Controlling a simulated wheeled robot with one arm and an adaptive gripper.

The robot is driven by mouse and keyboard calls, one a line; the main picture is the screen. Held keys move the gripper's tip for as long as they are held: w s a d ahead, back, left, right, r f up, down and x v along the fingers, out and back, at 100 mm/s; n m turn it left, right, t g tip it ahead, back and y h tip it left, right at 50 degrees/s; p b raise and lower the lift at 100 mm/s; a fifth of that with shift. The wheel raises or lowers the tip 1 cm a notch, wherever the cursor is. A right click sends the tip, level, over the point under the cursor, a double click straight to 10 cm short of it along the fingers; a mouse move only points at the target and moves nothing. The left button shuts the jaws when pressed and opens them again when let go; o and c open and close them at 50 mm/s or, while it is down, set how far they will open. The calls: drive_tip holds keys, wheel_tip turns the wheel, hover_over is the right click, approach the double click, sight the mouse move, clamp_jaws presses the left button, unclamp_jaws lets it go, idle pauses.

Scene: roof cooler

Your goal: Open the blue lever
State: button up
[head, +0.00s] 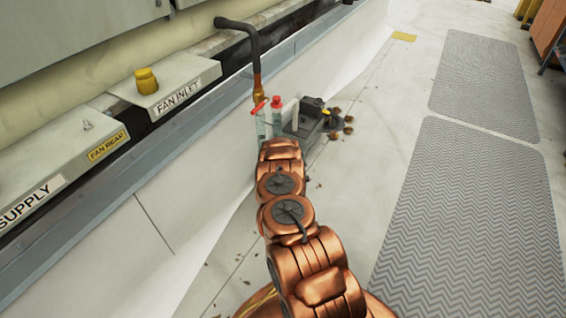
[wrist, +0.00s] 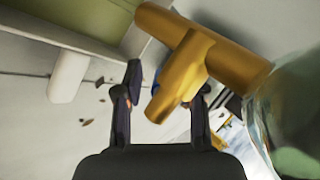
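A small blue patch (wrist: 157,76), perhaps part of the blue lever, shows behind a brass pipe fitting (wrist: 183,72) in the wrist view. Most of it is hidden, so I cannot tell the lever's position. My gripper (wrist: 168,82) is open, its two dark fingers apart. The stub of the brass fitting points down into the view between them. I cannot tell whether either finger touches anything. In the head view I cannot make out a blue lever, and my arm hides much of the area around its end.
A brass fitting (head: 257,88) hangs from a dark hose (head: 252,45) by the wall. Red-topped clear parts (head: 277,112) and a grey device (head: 305,120) stand beyond my arm. A clear cylinder (wrist: 295,110) is close on the right. Grey mats (head: 465,220) lie on open floor.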

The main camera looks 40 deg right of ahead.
drive_tip(key=shift+r, duration=0.1)
drive_tip(key=shift+a+r, duration=0.1)
drive_tip(key=shift+s+a+r, duration=0.2)
drive_tip(key=shift+s+a, duration=0.05)
drive_tip(key=shift+s, duration=0.05)
drive_tip(key=v, duration=1)
drive_tip(key=shift+s+r, duration=0.2)
drive_tip(key=shift+r, duration=0.1)
drive_tip(key=shift+a, duration=0.1)
drive_tip(key=shift+c, duration=0.2)
